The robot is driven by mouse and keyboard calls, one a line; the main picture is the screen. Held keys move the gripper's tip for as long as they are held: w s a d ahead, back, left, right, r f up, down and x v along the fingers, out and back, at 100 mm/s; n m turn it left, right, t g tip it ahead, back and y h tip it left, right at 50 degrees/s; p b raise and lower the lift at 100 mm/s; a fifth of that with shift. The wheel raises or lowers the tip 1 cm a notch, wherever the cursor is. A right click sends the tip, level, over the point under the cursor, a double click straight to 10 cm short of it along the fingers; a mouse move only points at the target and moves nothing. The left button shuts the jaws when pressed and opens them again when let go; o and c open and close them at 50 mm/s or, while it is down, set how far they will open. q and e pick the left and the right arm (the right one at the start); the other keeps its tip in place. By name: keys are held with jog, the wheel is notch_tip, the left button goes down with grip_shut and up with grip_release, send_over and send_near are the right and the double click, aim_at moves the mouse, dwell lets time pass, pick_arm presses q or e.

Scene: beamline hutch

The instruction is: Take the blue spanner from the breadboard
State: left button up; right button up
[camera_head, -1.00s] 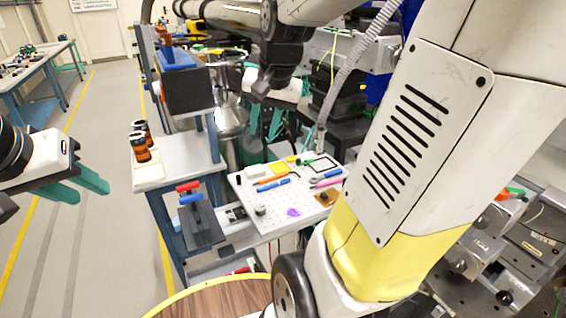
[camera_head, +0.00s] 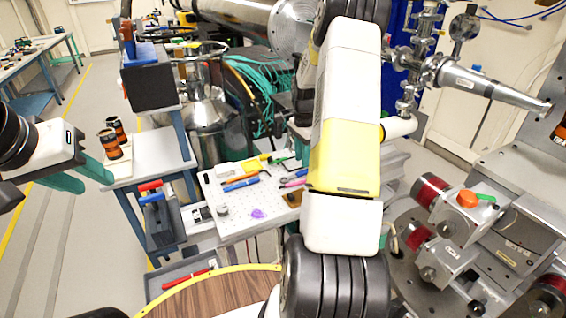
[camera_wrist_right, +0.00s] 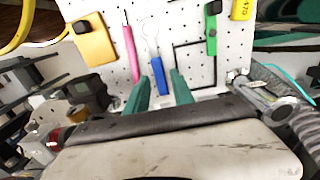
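The blue spanner (camera_wrist_right: 159,76) lies on the white perforated breadboard (camera_wrist_right: 81,65), its blue handle towards my right gripper and its silver head away. In the right wrist view my right gripper (camera_wrist_right: 160,92) shows two green fingers, apart, one on each side of the handle in the picture; contact cannot be told. My left gripper (camera_head: 82,176) is open and empty, far left of the board.
A pink tool (camera_wrist_right: 131,54) lies just left of the spanner, a black hex key (camera_wrist_right: 187,60) and a green tool (camera_wrist_right: 211,35) to its right. A yellow block (camera_wrist_right: 96,44) is further left. In the head view a purple piece (camera_head: 257,213) lies near the board's front.

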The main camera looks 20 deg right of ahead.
aim_at(301, 172)
notch_tip(301, 172, down, 5)
jog(key=shift+s+a+r, duration=0.1)
jog(key=shift+s, duration=0.05)
grip_shut()
dwell(0.4)
